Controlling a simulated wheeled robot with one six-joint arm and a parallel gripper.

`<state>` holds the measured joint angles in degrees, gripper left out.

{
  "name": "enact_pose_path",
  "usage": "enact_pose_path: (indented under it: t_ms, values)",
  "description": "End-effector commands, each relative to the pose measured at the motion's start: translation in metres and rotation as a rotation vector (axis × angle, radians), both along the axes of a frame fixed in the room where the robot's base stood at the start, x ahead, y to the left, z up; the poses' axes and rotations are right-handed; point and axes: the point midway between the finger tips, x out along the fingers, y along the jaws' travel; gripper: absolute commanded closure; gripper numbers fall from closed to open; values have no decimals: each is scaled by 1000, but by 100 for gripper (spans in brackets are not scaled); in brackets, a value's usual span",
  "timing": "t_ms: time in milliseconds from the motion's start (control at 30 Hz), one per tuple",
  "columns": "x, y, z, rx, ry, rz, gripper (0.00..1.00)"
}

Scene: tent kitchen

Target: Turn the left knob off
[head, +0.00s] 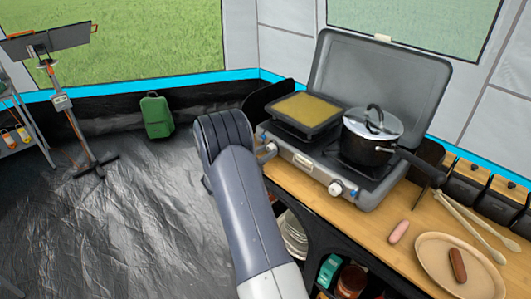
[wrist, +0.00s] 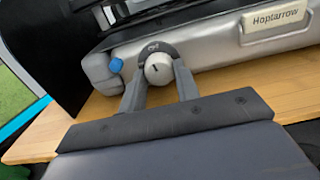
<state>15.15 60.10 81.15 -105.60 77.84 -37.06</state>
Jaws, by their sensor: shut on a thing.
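The left knob (wrist: 158,69) is a round, light grey knob with a short dark mark, on the front of the grey camping stove (wrist: 210,50). In the wrist view my gripper (wrist: 158,62) has one finger on each side of the knob and is shut on it. In the head view the left knob (head: 270,148) shows just beside the end of my arm, and my fingers are mostly hidden behind the wrist. The right knob (head: 336,188) is white and free, farther right on the stove front.
On the stove stand a square pan (head: 307,110) with yellow content and a lidded pot (head: 372,134). A blue cap (wrist: 116,65) sits left of the gripped knob. A plate (head: 435,262) with a sausage and wooden tongs (head: 470,225) lie on the counter at right.

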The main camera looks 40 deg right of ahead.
Motion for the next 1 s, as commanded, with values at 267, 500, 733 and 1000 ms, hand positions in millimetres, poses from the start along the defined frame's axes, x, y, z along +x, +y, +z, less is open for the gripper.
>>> enact_pose_path:
  t_ms: [267, 500, 733, 1000]
  values:
    - [0, 0, -4, 4, -45, -1, 92]
    - [0, 0, -5, 13, -161, -1, 92]
    - [0, 0, -1, 17, -211, -1, 92]
    - [0, 0, 0, 18, -212, -1, 92]
